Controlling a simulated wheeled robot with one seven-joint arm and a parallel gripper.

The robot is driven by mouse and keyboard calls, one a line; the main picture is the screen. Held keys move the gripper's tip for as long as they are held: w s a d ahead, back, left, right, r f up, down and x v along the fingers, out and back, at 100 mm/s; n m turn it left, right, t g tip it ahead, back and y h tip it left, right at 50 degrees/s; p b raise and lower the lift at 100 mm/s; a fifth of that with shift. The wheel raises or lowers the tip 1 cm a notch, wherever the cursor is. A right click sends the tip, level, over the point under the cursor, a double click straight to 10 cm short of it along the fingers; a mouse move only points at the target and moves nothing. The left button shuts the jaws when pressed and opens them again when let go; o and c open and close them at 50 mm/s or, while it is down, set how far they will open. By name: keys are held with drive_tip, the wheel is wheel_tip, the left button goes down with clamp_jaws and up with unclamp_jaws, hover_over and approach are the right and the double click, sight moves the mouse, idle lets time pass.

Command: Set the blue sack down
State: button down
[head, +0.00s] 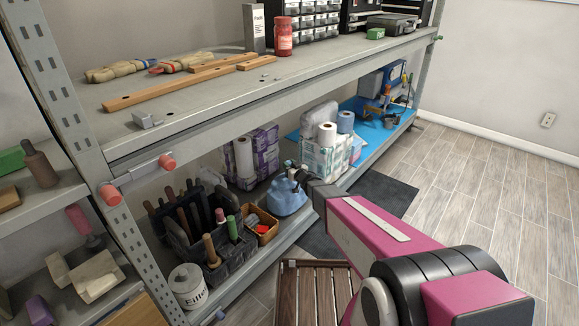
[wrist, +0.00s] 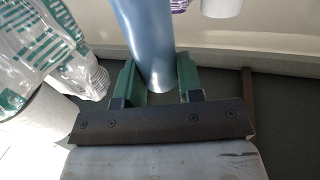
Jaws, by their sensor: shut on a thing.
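The blue sack (head: 287,199) is at the lower shelf, near its front edge, between a wooden box and the paper-roll packs. My gripper (head: 296,172) is over the sack's top and shut on it. In the wrist view a smooth blue part of the sack (wrist: 148,45) runs between the two green fingers of my gripper (wrist: 160,85). I cannot tell whether the sack's base touches the lower shelf (head: 270,247). Part of its top is hidden by my gripper.
A black tool caddy (head: 232,251) and a small wooden box (head: 262,234) stand left of the sack. Wrapped paper rolls (head: 325,158) stand close on its right. The upper shelf (head: 215,100) is overhead. A slatted wooden stool (head: 315,292) is in front.

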drive_tip(key=c, duration=0.8)
unclamp_jaws()
drive_tip(key=shift+f, duration=0.1)
drive_tip(key=shift+o, duration=0.2)
drive_tip(key=shift+s+d, duration=0.1)
drive_tip(key=shift+s, duration=0.05)
drive_tip(key=v, duration=1.2)
drive_tip(key=s+d+r+m+g+h, duration=0.1)
drive_tip(key=s+d+m+g+h, duration=0.15)
drive_tip(key=d+h, duration=0.35)
drive_tip(key=s+d+r+m+g+h, duration=0.2)
drive_tip(key=d+m+h, duration=0.25)
drive_tip(key=d, duration=0.35)
drive_tip(key=s+d+r+g, duration=0.2)
drive_tip(key=s+g, duration=0.8)
drive_tip(key=s, duration=0.9)
drive_tip(key=shift+r, duration=0.65)
